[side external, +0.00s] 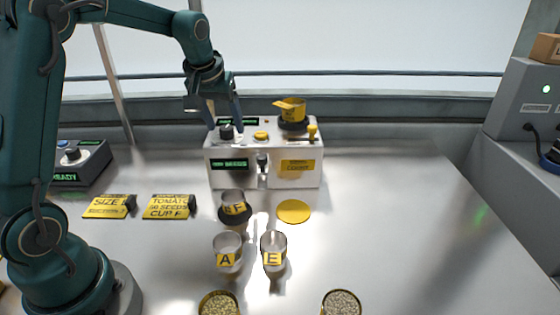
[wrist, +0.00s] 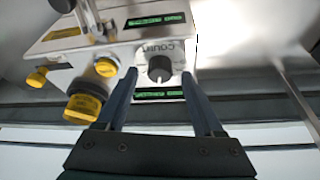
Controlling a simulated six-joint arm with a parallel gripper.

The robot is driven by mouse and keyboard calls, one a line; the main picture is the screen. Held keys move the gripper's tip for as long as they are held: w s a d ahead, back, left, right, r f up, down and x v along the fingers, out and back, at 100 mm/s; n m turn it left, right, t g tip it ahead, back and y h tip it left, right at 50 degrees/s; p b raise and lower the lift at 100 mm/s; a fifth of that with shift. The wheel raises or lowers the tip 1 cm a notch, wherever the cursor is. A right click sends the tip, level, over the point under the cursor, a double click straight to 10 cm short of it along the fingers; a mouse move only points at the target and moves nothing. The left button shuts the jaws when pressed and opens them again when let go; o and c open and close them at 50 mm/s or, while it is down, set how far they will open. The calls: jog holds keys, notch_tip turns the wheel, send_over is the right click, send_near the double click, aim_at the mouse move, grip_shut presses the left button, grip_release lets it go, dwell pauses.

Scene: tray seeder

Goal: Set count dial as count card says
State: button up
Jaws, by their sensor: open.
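The count dial (wrist: 159,68) is a black knob under the word COUNT on the white seeder (side external: 222,172). In the side external view the dial (side external: 226,131) sits at the top left of the seeder. My gripper (wrist: 159,77) is open, with one finger on each side of the dial; I cannot tell whether they touch it. In the side external view my gripper (side external: 225,122) points down at the dial. A yellow card (side external: 170,207) on the table reads TOMATO, a seeds number too small to read surely, and CUP F. The dial's setting is not legible.
Another yellow card (side external: 106,207) reads SIZE. Cups F (side external: 234,209), A (side external: 228,260) and E (side external: 273,259) stand in front of the seeder. A yellow button (wrist: 106,67) and a yellow-black cup (wrist: 84,105) are close to my gripper. The table's right side is clear.

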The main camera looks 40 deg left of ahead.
jog(key=shift+w+a+f, duration=0.1)
jog(key=shift+w+f, duration=0.05)
jog(key=shift+f, duration=0.25)
grip_shut()
jog(key=m, duration=0.2)
jog(key=m+h, duration=0.1)
jog(key=m, duration=0.1)
jog(key=shift+a+m+t+h, duration=0.15)
jog(key=shift+m+t+h, duration=0.15)
jog(key=shift+t, duration=0.1)
jog(key=shift+m+h, duration=0.9)
jog(key=shift+m, duration=1.4)
